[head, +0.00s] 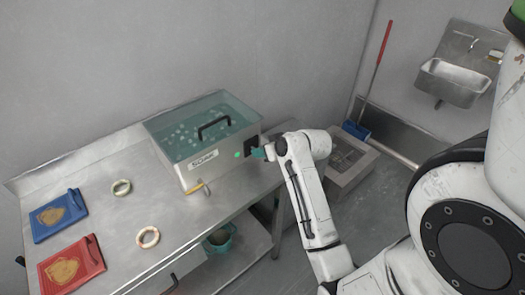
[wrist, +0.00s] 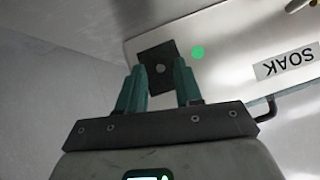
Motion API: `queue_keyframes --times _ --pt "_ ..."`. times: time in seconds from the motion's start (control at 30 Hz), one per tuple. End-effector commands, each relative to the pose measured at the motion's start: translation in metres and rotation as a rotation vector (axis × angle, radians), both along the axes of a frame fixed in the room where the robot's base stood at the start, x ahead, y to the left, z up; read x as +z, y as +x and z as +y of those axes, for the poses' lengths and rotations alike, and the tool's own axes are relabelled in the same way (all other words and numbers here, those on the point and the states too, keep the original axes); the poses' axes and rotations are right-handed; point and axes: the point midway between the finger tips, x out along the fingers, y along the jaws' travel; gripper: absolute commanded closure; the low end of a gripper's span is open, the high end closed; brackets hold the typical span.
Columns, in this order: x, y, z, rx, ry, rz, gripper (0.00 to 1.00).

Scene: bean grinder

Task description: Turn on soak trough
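The soak trough (head: 219,168) is a metal box with a see-through bluish top and a black handle, standing on the steel table. Its front carries a SOAK label (wrist: 286,62), a green round light (wrist: 197,53) and a black square plate (wrist: 158,66) with a small grey round knob or button (wrist: 160,69). My gripper (wrist: 159,66) is open, its two teal fingertips in front of the plate, one to each side of the knob in the wrist view. I cannot tell whether they touch the plate. In the head view my gripper (head: 260,152) is at the trough's right front end, hiding part of the plate.
A bin (head: 349,163) stands on the floor to the right.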

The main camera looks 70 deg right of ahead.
Motion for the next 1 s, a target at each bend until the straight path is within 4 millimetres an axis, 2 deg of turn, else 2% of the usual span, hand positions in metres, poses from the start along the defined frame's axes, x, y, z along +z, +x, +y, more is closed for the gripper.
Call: queue_keyframes --times 0.5,0.7,1.0 --pt "0.055 -0.062 0.028 -0.001 -0.002 -0.001 0.65" --pt "0.063 -0.072 0.033 0.0 -0.001 -0.001 0.65" --pt "0.064 -0.073 0.033 0.0 0.0 0.0 0.65"
